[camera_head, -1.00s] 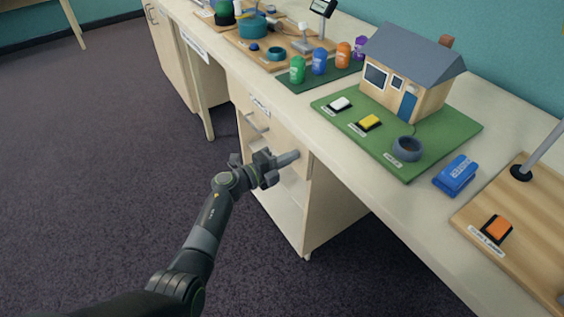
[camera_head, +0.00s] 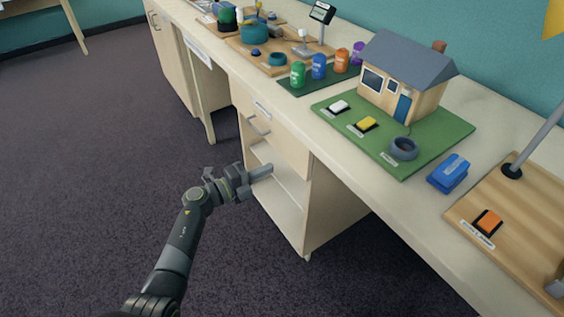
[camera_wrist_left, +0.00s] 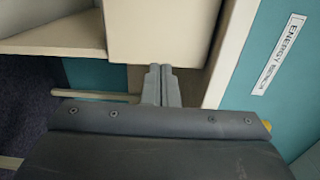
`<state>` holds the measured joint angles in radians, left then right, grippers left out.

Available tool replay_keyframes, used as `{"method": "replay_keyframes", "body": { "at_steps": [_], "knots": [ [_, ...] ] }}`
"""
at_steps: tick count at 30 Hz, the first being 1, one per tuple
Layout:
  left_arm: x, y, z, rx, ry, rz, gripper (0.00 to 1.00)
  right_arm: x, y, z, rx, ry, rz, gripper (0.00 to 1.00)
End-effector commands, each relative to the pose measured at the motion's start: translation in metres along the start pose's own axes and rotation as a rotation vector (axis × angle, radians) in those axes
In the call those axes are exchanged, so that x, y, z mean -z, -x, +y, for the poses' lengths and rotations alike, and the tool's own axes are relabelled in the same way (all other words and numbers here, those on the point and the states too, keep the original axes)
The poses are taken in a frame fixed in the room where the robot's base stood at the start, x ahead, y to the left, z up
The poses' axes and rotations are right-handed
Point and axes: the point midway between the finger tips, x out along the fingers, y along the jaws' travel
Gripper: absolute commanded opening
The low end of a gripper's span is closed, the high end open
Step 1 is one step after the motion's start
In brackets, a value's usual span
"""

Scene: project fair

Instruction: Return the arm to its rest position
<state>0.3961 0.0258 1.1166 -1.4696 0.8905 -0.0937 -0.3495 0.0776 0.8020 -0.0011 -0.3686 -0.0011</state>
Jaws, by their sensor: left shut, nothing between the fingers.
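My left gripper (camera_head: 262,172) is in the head view, below the table edge and in front of the open shelf of the cabinet (camera_head: 325,200). Its fingers are together and hold nothing. In the left wrist view the closed fingertips (camera_wrist_left: 161,72) point toward the pale cabinet front (camera_wrist_left: 160,30). Whether they touch it cannot be told. My right gripper is not in view.
The table (camera_head: 345,165) bears a model house (camera_head: 405,80) on a green board (camera_head: 445,133), a blue stapler-like object (camera_head: 448,173), several small coloured canisters and a wooden board (camera_head: 520,225). The drawer (camera_head: 275,130) above the shelf has a bar handle. Dark carpet at left is clear.

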Motion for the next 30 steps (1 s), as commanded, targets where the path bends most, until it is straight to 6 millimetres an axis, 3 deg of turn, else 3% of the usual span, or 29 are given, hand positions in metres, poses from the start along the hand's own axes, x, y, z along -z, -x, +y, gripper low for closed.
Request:
{"method": "replay_keyframes", "body": {
  "at_steps": [3, 7, 20, 23, 25, 30],
  "knots": [
    [0.0, 0.025, 0.0, -0.001, 0.0, -0.001, 0.0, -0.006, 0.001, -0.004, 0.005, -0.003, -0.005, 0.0],
    [0.0, 0.042, 0.001, -0.002, 0.0, 0.0, 0.0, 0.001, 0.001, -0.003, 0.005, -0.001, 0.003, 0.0],
    [-0.002, 0.059, 0.009, 0.006, 0.056, -0.039, 0.0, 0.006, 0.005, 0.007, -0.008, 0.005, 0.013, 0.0],
    [-0.009, 0.077, 0.03, 0.022, 0.195, -0.148, 0.0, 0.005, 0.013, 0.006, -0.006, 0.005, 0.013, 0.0],
    [-0.014, 0.1, 0.056, 0.031, 0.341, -0.272, 0.0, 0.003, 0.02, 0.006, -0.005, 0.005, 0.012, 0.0],
    [-0.01, 0.183, 0.148, 0.008, 0.742, -0.65, 0.0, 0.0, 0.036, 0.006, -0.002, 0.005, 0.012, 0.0]
  ]
}}
